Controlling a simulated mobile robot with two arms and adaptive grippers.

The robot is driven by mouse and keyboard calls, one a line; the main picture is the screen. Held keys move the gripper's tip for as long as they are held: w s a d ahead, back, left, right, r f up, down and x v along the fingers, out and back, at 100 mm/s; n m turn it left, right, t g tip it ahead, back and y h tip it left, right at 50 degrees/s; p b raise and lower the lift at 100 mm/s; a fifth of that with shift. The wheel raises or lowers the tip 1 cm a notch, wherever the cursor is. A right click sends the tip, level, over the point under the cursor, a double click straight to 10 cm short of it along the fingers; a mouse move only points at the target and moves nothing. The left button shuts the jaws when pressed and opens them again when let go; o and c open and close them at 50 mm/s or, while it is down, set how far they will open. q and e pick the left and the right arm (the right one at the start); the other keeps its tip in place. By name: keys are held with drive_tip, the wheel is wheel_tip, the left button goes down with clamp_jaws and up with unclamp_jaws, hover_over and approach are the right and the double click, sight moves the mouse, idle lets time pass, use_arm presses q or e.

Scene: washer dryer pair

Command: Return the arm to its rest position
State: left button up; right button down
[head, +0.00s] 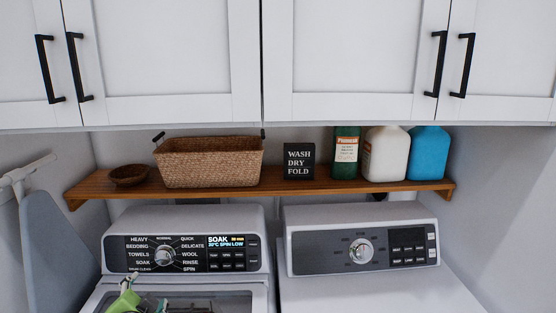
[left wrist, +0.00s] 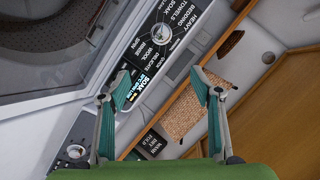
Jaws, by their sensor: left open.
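My left gripper (head: 128,288) shows at the bottom left of the head view, in front of the washer's control panel (head: 190,253). In the left wrist view its two teal-padded fingers (left wrist: 159,84) stand apart with nothing between them. The washer's dial (head: 164,256) and lit display (head: 227,242), which reads SOAK and SPIN LOW, are in view beyond it. The panel also shows in the left wrist view (left wrist: 146,52), tilted. The gripper appears clear of the panel. My right gripper is not in view.
A wooden shelf (head: 300,188) above the machines holds a wicker basket (head: 210,165), a bowl (head: 129,175), a sign (head: 299,161) and bottles (head: 387,155). The dryer (head: 365,250) stands right. An ironing board (head: 55,255) leans left. White cabinets (head: 165,45) hang above.

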use_arm(q)
drive_tip(key=s+d+f+n+g+h, duration=0.15)
drive_tip(key=s+d+f+g, duration=0.35)
drive_tip(key=s, duration=0.6)
drive_tip(key=s+d+f+n+g+h, duration=0.1)
drive_tip(key=s+d+f+n, duration=0.1)
drive_tip(key=s+f, duration=0.7)
drive_tip(key=s+d+f+n+g+h, duration=0.25)
drive_tip(key=s+d+f, duration=0.2)
drive_tip(key=s, duration=0.85)
wheel_tip(320, 180, down, 32)
drive_tip(key=m+g+y+b, duration=0.1)
drive_tip(key=g+b, duration=0.1)
drive_tip(key=b, duration=0.5)
drive_tip(key=s+a+f+b, duration=0.2)
drive_tip(key=s+f+b, duration=0.1)
drive_tip(key=s+f, duration=0.6)
drive_tip(key=s+a+f+g+b, duration=0.1)
drive_tip(key=s+f+b, duration=0.2)
drive_tip(key=s+f, duration=0.6)
wheel_tip(320, 180, down, 6)
drive_tip(key=shift+s+a+r, duration=0.1)
drive_tip(key=shift+s+a, duration=0.1)
drive_tip(key=shift+a, duration=0.15)
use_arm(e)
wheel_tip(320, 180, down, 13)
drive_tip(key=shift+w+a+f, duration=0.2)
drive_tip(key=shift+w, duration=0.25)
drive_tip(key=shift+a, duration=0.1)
